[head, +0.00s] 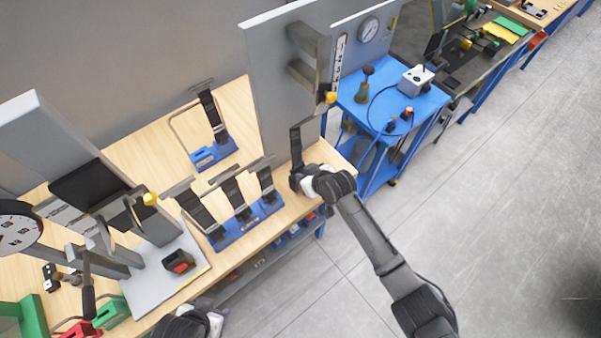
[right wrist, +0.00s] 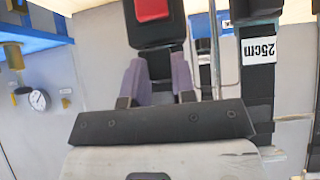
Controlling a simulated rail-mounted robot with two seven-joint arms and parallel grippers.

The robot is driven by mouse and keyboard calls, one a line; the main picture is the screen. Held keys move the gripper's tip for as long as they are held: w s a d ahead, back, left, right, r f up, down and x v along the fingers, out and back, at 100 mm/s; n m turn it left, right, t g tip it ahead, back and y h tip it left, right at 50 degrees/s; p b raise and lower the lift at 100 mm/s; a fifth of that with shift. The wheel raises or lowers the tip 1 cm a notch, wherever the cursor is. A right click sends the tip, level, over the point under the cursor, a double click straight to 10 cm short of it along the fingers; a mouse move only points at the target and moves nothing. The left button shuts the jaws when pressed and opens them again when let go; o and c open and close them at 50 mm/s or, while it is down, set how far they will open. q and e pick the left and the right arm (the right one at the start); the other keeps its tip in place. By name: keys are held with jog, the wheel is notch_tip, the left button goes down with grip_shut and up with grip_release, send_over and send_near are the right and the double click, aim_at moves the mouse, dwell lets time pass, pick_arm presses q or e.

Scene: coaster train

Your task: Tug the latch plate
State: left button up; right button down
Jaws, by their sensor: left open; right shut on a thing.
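In the right wrist view, the two purple fingers of my right gripper (right wrist: 156,78) are closed from both sides on a dark piece (right wrist: 160,66), which looks like the latch plate. It meets a black buckle (right wrist: 153,33) with a red button (right wrist: 151,10); how far it sits in the buckle is hidden. In the head view, my right gripper (head: 300,180) is at the table's right end, below a dark upright strap (head: 296,146). My left gripper (head: 203,321) is at the bottom edge, partly cut off and away from the buckle; its fingers are hard to make out.
Blue stands with dark straps (head: 231,228) stand on the wooden table (head: 160,143), left of my right gripper. A grey panel (head: 285,90) rises behind it. A blue cart (head: 420,105) with a white box is to the right. The grey floor is clear.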

jog(key=shift+a+r, duration=0.1)
jog(key=c, duration=0.9)
grip_release()
jog(key=shift+o, duration=0.2)
jog(key=v, duration=1.3)
jog(key=shift+s+d+r, duration=0.2)
jog(key=shift+s, duration=0.05)
